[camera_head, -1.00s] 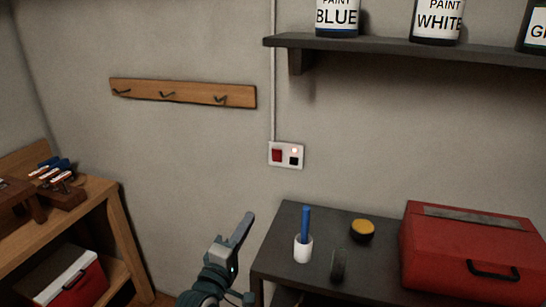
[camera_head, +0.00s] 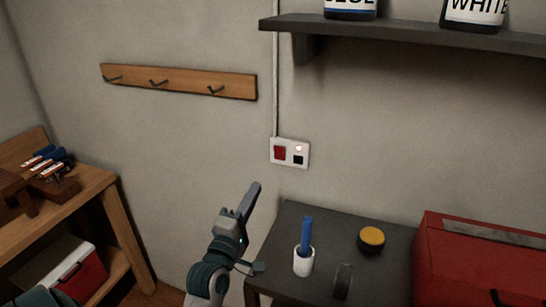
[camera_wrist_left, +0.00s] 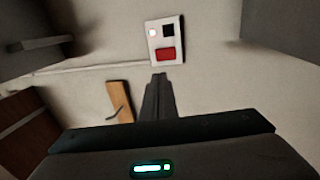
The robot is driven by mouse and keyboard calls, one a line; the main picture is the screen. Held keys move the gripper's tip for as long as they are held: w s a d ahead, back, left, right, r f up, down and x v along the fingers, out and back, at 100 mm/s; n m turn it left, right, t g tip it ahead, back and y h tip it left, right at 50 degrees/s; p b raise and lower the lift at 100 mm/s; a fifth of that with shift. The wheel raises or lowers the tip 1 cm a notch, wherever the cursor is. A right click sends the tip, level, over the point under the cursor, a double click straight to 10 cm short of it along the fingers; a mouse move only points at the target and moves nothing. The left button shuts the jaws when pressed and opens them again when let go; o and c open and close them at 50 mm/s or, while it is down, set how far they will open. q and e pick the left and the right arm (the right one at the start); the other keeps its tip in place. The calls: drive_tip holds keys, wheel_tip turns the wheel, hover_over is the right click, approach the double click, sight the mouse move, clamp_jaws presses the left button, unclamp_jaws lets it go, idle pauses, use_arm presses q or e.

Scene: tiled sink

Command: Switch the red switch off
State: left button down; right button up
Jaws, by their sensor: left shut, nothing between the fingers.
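The red switch (camera_head: 280,153) is on a white wall plate (camera_head: 289,161), beside a black square and a small lit light. The plate also shows in the left wrist view, with the red switch (camera_wrist_left: 165,55) just beyond the fingertips. My left gripper (camera_head: 256,186) is shut and empty, pointing up toward the plate from below and left of it in the head view. In the left wrist view its fingers (camera_wrist_left: 158,80) are together and look apart from the switch. My right gripper is not in view.
A dark table (camera_head: 337,222) below the plate holds a white cup (camera_head: 303,262) with a blue stick, a yellow-topped tin (camera_head: 371,239) and a red toolbox (camera_head: 470,270). A dark shelf (camera_head: 420,35) and a wooden hook rack (camera_head: 180,81) are on the wall.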

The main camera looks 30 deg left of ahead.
use_arm(q)
drive_tip(key=shift+w, duration=0.1)
drive_tip(key=p, duration=0.5)
approach(276, 150)
drive_tip(key=x, duration=0.4)
drive_tip(key=shift+w+r, duration=0.25)
drive_tip(key=shift+w, duration=0.1)
drive_tip(key=shift+x, duration=0.8)
drive_tip(key=shift+a+f, duration=0.1)
drive_tip(key=shift+f, duration=0.1)
